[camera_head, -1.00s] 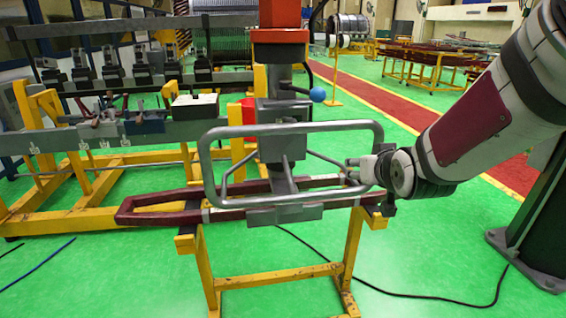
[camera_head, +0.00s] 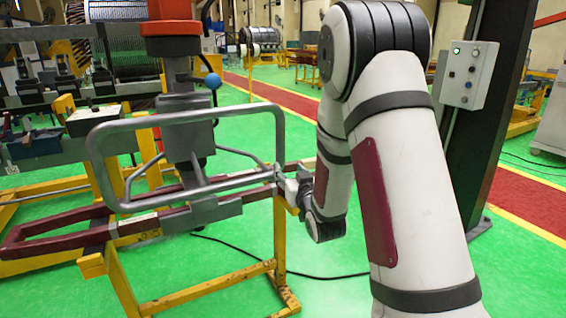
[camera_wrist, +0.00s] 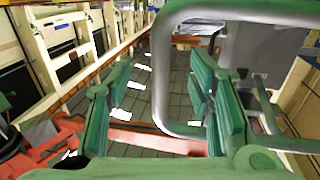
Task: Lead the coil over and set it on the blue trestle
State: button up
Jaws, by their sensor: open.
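The coil (camera_head: 52,236) is a long dark red loop with pale bands, lying level below the hoist's grey clamp (camera_head: 210,209). It passes over a yellow trestle (camera_head: 190,297); I cannot tell if it touches. A grey tube handle (camera_head: 185,116) rises from the clamp. My gripper (camera_head: 287,185) is at the handle's right end. In the wrist view my gripper (camera_wrist: 162,108) has its green fingers apart, with the handle's tube (camera_wrist: 160,75) passing between them, closer to the right finger. The fingertips are small and partly hidden in the head view. No blue trestle shows.
An orange hoist body (camera_head: 170,38) hangs above the clamp, with a blue ball knob (camera_head: 212,81). A machine bench (camera_head: 75,125) stands behind left. A dark post with a control box (camera_head: 467,74) stands right. A black cable (camera_head: 325,276) crosses the open green floor.

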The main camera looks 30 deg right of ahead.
aim_at(282, 160)
jog(key=w, duration=0.3)
jog(key=w+d, duration=0.1)
jog(key=w, duration=0.2)
jog(key=w+d, duration=0.1)
jog(key=w, duration=0.3)
grip_shut()
dwell(0.6)
